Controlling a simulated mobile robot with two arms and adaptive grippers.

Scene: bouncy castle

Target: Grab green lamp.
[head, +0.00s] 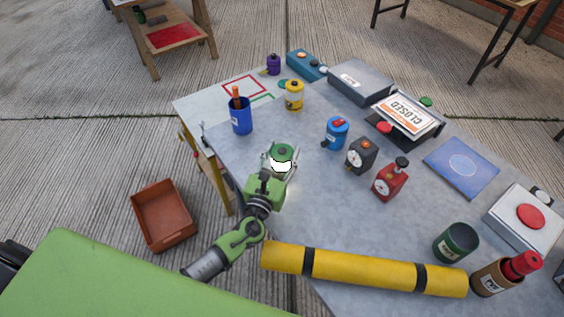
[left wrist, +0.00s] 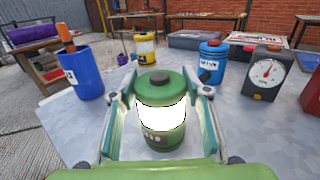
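The green lamp (head: 282,153) stands upright on the grey table near its left edge, with a green cap and a glowing white body. In the left wrist view the lamp (left wrist: 161,113) is straight ahead, between the fingers. My left gripper (head: 279,164) reaches in from the front left, low over the table. Its fingers (left wrist: 160,88) are spread on both sides of the lamp, with narrow gaps showing beside it. Contact at the fingertips is hard to make out. My right gripper is not in view.
A blue cup (head: 241,120), yellow canister (head: 294,96) and blue canister (head: 336,134) stand beyond the lamp. A yellow roll (head: 365,270) lies in front. A brown bin (head: 163,215) is on the floor.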

